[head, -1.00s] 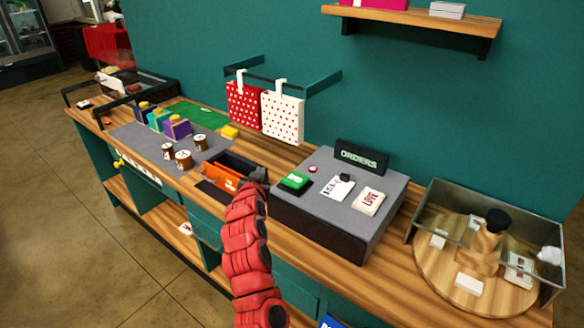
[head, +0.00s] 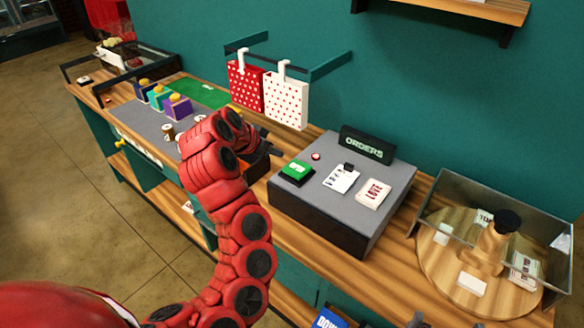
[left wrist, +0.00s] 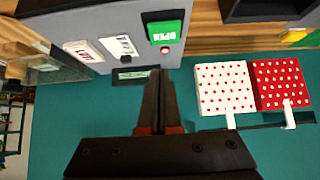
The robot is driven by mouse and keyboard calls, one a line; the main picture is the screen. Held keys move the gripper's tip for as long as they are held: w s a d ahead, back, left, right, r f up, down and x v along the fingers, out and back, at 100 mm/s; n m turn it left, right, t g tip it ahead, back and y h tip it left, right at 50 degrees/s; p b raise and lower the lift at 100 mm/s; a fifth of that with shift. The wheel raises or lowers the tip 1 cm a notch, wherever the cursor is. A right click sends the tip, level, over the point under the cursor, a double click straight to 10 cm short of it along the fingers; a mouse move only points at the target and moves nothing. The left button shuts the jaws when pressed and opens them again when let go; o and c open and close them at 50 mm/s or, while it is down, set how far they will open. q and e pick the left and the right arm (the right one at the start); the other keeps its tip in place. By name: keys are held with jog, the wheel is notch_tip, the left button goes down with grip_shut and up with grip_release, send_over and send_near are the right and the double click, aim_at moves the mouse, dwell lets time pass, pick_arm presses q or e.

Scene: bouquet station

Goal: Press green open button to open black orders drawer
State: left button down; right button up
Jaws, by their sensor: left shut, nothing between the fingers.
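The green OPEN button (head: 297,172) sits on the left part of the grey-topped orders box (head: 345,212). It also shows in the left wrist view (left wrist: 168,30), upside down. The box's black front is flush, and no drawer stands out from it. The ORDERS sign (head: 367,145) stands at the back of the box. My left gripper (head: 262,152) is left of the button in the head view, mostly hidden behind my red arm. In the left wrist view its dark fingers (left wrist: 158,78) are together and empty, apart from the button. My right gripper is out of view.
On the box lie a small red button (head: 316,156), a note card (head: 342,179) and a LOVE card stack (head: 373,194). Two dotted bags (head: 286,100) hang behind. A glass-walled round wooden tray (head: 450,272) stands right. Purple and teal boxes (head: 179,106) stand left.

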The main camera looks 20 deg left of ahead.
pick_arm(q)
jog(key=b, duration=0.4)
send_over(298, 171)
jog(key=s+a, duration=0.1)
jog(key=s, duration=0.2)
notch_tip(298, 171, down, 6)
jog(key=shift+a+f, duration=0.1)
jog(key=shift+f, duration=0.15)
notch_tip(298, 171, down, 4)
jog(key=shift+r+p, duration=0.25)
jog(key=shift+p, duration=0.65)
jog(key=shift+f, duration=0.4)
jog(key=shift+w+f, duration=0.1)
jog(key=shift+f, duration=0.05)
